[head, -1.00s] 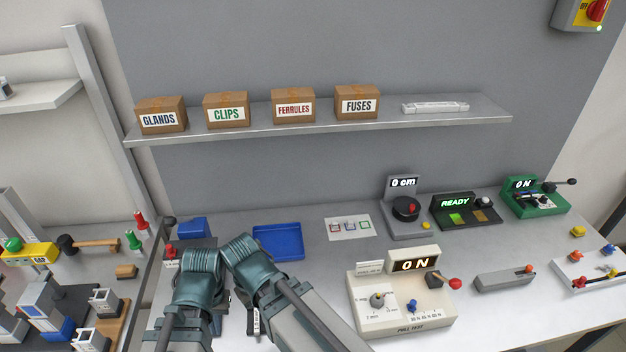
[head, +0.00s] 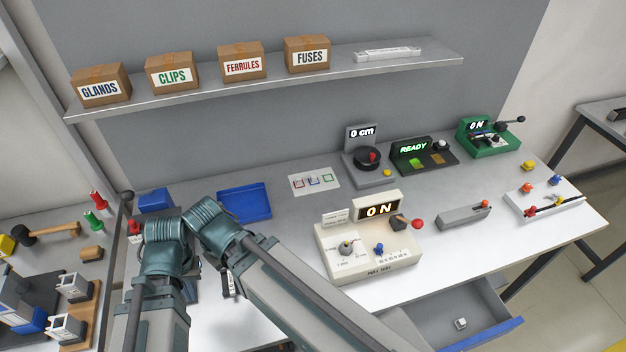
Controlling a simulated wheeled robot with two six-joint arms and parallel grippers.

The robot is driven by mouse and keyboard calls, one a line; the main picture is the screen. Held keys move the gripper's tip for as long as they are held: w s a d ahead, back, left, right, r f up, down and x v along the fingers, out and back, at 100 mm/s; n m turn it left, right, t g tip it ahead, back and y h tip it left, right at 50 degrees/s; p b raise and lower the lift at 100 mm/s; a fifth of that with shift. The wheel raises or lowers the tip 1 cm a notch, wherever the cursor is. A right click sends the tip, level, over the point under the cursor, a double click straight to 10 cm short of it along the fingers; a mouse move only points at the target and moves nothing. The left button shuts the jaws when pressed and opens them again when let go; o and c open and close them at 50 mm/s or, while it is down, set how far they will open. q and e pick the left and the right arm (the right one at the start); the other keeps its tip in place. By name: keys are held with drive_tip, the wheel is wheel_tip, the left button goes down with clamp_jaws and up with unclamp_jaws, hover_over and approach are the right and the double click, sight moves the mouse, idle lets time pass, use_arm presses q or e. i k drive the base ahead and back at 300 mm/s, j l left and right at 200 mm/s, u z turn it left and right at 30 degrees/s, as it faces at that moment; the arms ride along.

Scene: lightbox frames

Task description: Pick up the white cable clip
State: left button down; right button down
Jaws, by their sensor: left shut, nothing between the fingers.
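A small white piece (head: 460,323), which looks like the cable clip, lies on the floor of the open grey drawer (head: 428,322) at the lower right of the head view. It is too small to make out its shape. My left arm (head: 205,222) is folded at the lower left, with its joints near the blue tray and its links running out of the bottom edge. My right gripper does not show.
The drawer's blue front edge (head: 487,334) sticks out below the table. The pull tester (head: 368,262) stands above it on the table. The blue tray (head: 245,203) is near my arm. A shelf (head: 270,85) with labelled boxes runs along the back wall.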

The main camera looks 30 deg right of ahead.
sight(460, 323)
drive_tip(key=z, duration=2.75)
